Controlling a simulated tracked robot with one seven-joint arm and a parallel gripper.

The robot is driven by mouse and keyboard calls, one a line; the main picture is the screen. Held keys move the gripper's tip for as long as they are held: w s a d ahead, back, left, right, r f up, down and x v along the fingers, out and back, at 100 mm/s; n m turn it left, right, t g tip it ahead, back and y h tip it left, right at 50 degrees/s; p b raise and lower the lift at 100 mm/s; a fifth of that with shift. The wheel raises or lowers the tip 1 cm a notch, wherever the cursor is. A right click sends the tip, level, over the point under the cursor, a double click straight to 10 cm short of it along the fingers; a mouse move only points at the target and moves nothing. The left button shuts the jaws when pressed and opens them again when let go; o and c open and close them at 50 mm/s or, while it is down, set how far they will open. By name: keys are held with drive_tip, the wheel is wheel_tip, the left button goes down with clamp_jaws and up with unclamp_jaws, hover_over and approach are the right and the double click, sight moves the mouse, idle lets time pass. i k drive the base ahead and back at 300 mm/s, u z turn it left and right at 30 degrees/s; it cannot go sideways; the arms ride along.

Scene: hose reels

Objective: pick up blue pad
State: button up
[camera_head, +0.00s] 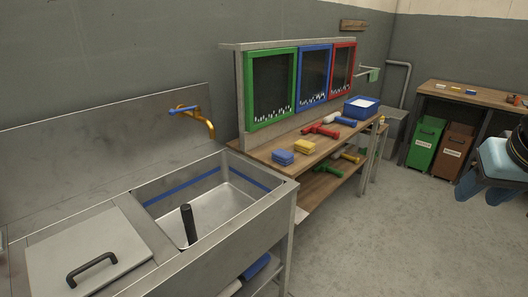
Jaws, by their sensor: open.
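The blue pad (282,157) is a small blue block lying on the wooden shelf top (262,152), near its front left end. A yellow pad (304,146) lies just behind it to the right. My gripper (482,198) shows at the right edge, a light blue body with dark blue fingers. It is open with nothing seen between the fingers, and well to the right of the blue pad. Part of my arm is cut off by the frame edge.
A steel sink (200,210) with a black upright pipe stands in front left of the shelf. Red tools (322,131) and a blue bin (361,107) share the shelf top. Green (425,143) and brown (453,151) bins stand at right. The floor between is clear.

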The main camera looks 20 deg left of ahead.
sight(282, 157)
drive_tip(key=u, duration=0.5)
drive_tip(key=i, duration=1.65)
drive_tip(key=u, duration=0.45)
